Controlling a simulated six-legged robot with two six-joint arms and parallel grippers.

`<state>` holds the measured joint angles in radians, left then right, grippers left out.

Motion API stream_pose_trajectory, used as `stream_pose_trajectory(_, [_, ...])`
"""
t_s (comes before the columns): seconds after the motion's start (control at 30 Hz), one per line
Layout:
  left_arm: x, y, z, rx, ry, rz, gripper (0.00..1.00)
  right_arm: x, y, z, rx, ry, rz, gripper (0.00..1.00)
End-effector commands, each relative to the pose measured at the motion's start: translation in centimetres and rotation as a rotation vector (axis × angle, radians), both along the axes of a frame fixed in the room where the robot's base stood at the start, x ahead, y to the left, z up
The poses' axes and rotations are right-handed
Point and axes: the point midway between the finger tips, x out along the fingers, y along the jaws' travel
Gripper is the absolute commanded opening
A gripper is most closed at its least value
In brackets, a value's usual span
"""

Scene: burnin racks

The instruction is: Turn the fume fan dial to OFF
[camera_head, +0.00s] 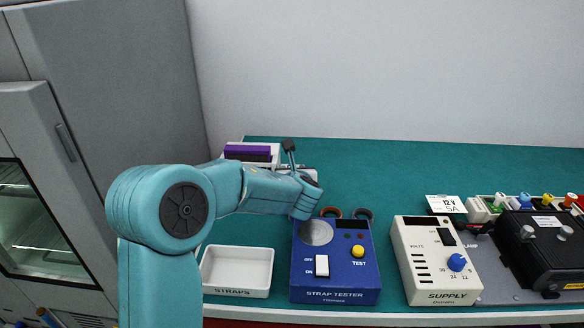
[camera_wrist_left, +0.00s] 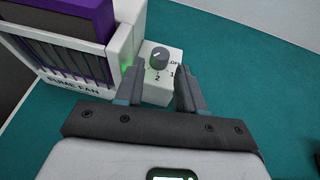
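The fume fan dial (camera_wrist_left: 159,56) is a grey round knob on a small white box (camera_wrist_left: 156,92). Labels OFF, 1 and 2 show around its right and lower sides in the left wrist view; I cannot tell surely which label its pointer faces. My left gripper (camera_wrist_left: 159,80) is open and empty. Its two fingers stand apart at either side of the white box, short of the knob in the picture, with no clear contact. In the head view my left gripper (camera_head: 289,148) is at the back of the bench, and the dial is hidden there. My right gripper is not in view.
The purple and white fume fan (camera_wrist_left: 78,68), with a green light, stands left of the dial box. A white straps tray (camera_head: 237,292), blue strap tester (camera_head: 335,278) and white supply (camera_head: 440,282) line the front. A black unit (camera_head: 545,255) is at right. The back-right teal bench is clear.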

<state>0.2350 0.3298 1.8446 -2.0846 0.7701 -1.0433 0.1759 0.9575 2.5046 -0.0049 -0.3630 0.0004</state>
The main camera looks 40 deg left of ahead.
Motion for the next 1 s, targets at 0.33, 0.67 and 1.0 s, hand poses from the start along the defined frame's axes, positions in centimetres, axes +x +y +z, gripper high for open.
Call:
stream_pose_trajectory(0.33, [3.1,3.4,-1.8,0.0,0.0,0.0,0.39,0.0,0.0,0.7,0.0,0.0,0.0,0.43])
stream_pose_trajectory(0.67, [3.3,3.6,-2.0,0.0,0.0,-0.001,0.35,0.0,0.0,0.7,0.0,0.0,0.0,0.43])
stream_pose_trajectory(1.0, [3.3,3.5,-1.9,-0.001,-0.001,0.008,0.0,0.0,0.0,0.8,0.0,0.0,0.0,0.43])
